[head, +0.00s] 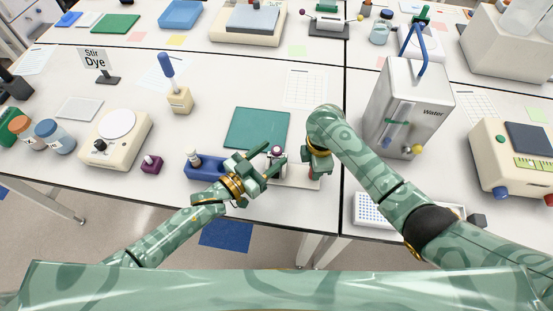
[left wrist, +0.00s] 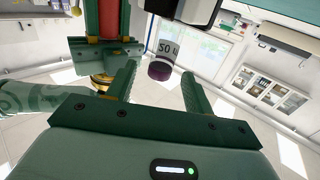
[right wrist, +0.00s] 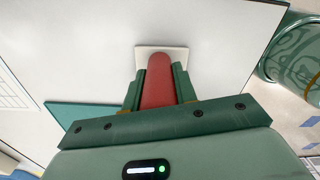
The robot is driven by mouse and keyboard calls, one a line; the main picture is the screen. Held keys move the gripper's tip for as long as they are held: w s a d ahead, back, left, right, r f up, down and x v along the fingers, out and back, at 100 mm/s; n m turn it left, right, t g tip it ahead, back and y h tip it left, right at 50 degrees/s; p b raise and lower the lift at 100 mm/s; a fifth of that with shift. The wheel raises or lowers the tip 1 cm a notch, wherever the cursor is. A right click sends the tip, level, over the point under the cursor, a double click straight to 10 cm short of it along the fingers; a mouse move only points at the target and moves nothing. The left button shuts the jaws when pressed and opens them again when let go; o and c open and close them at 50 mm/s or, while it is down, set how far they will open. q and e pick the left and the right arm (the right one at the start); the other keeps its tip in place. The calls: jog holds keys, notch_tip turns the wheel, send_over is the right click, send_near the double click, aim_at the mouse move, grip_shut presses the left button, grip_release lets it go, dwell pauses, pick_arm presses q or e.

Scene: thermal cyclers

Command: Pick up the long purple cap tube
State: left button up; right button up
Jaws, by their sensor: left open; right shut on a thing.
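A tube with a dark purple cap (left wrist: 160,70) and a printed white label shows between and beyond my left fingertips in the left wrist view. In the head view, this tube (head: 277,151) stands just right of my left gripper (head: 267,160), partly hidden by it. My left gripper is open, with a finger on either side of the cap and gaps showing in the left wrist view. My right gripper (head: 317,168) is shut on a red upright handle (right wrist: 159,80). The handle stands over a pale base plate (head: 298,181), close to the tube.
A blue rack (head: 205,172) with a small vial stands left of my left gripper. A green mat (head: 257,128) lies behind. A small purple block (head: 151,165) and a cream device (head: 114,140) stand farther left. A grey water bath (head: 405,100) stands at right.

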pick_arm(q)
jog(key=x, duration=0.5)
jog(key=shift+f, duration=0.4)
jog(key=shift+s+a, duration=0.1)
jog(key=shift+c, duration=0.6)
grip_shut()
notch_tip(320, 180, up, 10)
pick_arm(e)
jog(key=o, duration=1.1)
notch_tip(320, 180, up, 12)
